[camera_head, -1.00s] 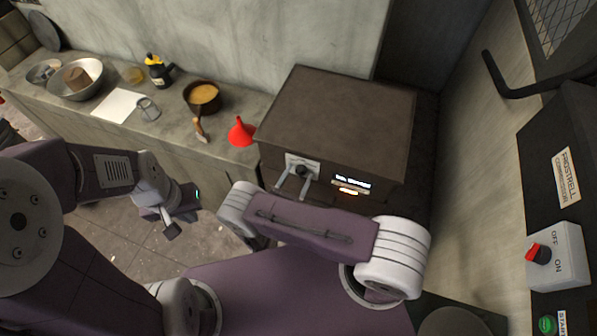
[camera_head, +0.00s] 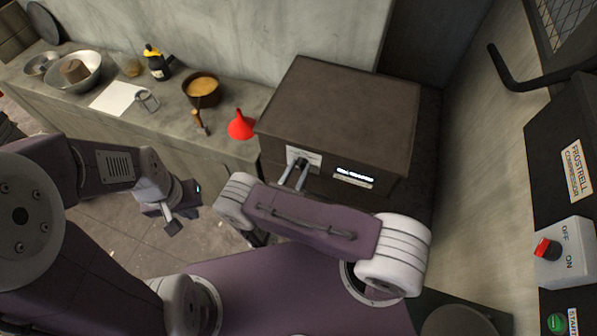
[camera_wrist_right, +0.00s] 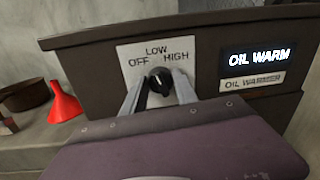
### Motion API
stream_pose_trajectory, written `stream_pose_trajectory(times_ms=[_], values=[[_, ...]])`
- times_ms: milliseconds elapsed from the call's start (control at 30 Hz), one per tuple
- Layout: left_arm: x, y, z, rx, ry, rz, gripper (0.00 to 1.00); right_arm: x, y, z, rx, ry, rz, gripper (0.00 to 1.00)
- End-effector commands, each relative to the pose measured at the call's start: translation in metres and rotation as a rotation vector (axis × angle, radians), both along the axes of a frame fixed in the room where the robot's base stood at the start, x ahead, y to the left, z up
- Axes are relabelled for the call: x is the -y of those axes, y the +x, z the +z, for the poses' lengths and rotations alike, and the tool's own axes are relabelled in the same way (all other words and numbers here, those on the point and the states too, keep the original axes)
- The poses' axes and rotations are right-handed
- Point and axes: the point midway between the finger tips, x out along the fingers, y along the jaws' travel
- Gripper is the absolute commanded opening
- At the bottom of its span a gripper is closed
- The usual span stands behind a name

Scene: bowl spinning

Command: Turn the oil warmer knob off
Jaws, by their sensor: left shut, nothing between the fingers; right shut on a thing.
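The oil warmer (camera_head: 340,105) is a dark brown box at the end of the counter. Its black knob (camera_wrist_right: 160,80) sits on a white plate (camera_wrist_right: 153,57) marked OFF, LOW and HIGH. My right gripper (camera_head: 297,167) is shut on the knob, with a grey finger on each side of it in the right wrist view (camera_wrist_right: 160,90). A small light mark shows on the knob's face, but its exact setting is hard to tell. A lit display (camera_wrist_right: 258,57) reads OIL WARM, cut short. My left gripper (camera_head: 178,222) is shut and empty, over the floor.
A red funnel (camera_head: 241,125) stands on the counter left of the warmer. A pot (camera_head: 202,92), a bottle (camera_head: 157,66) and a metal bowl (camera_head: 73,82) stand further left. A compressor panel with a red switch (camera_head: 546,248) is at the right.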

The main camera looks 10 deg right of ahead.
Motion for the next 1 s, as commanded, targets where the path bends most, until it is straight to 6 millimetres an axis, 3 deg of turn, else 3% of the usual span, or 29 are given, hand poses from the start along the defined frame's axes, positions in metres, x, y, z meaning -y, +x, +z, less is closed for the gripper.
stream_pose_trajectory(times_ms=[100, 500, 1000], values=[[0.0, 0.0, -0.012, 0.0, 0.0, 0.0, 0.0, 0.0, 0.0, -0.005, -0.058, -0.082, -0.002, 0.0], [0.0, 0.0, -0.028, 0.0, 0.0, 0.0, 0.0, 0.0, 0.0, -0.004, -0.216, -0.315, -0.002, 0.0], [0.0, 0.0, -0.034, 0.0, 0.0, 0.0, 0.0, 0.0, 0.0, -0.003, -0.284, -0.415, -0.003, 0.0]])
